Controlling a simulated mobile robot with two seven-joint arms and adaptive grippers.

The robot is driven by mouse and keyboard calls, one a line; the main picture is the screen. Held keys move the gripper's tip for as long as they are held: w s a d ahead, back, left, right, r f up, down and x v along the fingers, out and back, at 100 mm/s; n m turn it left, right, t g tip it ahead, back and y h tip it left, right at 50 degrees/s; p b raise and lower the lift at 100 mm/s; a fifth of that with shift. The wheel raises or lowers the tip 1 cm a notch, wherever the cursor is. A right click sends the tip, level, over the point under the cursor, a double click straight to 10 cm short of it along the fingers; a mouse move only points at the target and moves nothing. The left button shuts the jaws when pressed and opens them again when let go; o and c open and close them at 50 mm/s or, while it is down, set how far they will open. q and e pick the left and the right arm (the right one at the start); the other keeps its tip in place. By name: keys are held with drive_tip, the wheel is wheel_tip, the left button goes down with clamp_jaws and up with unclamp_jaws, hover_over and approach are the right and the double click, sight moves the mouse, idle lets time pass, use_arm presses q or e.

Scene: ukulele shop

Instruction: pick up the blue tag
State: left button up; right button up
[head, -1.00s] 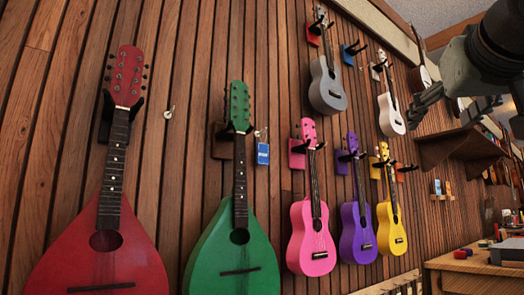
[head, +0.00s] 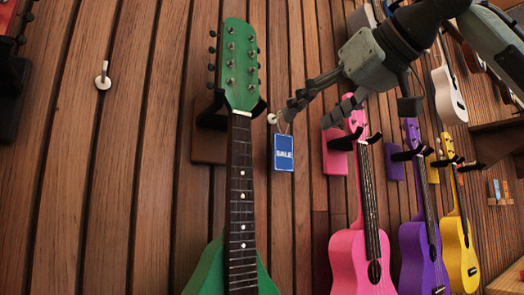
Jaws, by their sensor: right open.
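The blue tag (head: 284,153) reads "SALE" and hangs by a thin string loop from a small white peg (head: 272,118) on the wooden wall. It hangs just right of the green mandolin's neck (head: 241,180). My right gripper (head: 309,112) comes in from the upper right with its fingers pointing left and down. It is open. One fingertip is close to the tag's string, above the tag's card. I cannot tell whether it touches the string. My left gripper is not in view.
The green mandolin's headstock (head: 241,65) is close left of the fingertips. A pink ukulele (head: 362,255) hangs below right, then purple (head: 422,255) and yellow (head: 458,250) ones. Another white peg (head: 103,76) is at the left on bare wall.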

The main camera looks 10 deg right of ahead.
sight(283, 135)
drive_tip(key=x, duration=0.5)
drive_tip(key=p+x, duration=0.1)
drive_tip(key=x, duration=0.2)
drive_tip(key=shift+s+a+r, duration=0.1)
drive_tip(key=shift+a+r, duration=0.05)
drive_tip(key=shift+a, duration=0.25)
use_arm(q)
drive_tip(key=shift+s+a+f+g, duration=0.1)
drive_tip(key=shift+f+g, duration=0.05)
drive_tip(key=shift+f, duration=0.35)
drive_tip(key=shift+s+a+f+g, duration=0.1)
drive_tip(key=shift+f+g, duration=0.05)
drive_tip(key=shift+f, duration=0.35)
use_arm(e)
drive_tip(key=shift+c, duration=0.4)
drive_tip(key=c, duration=0.8)
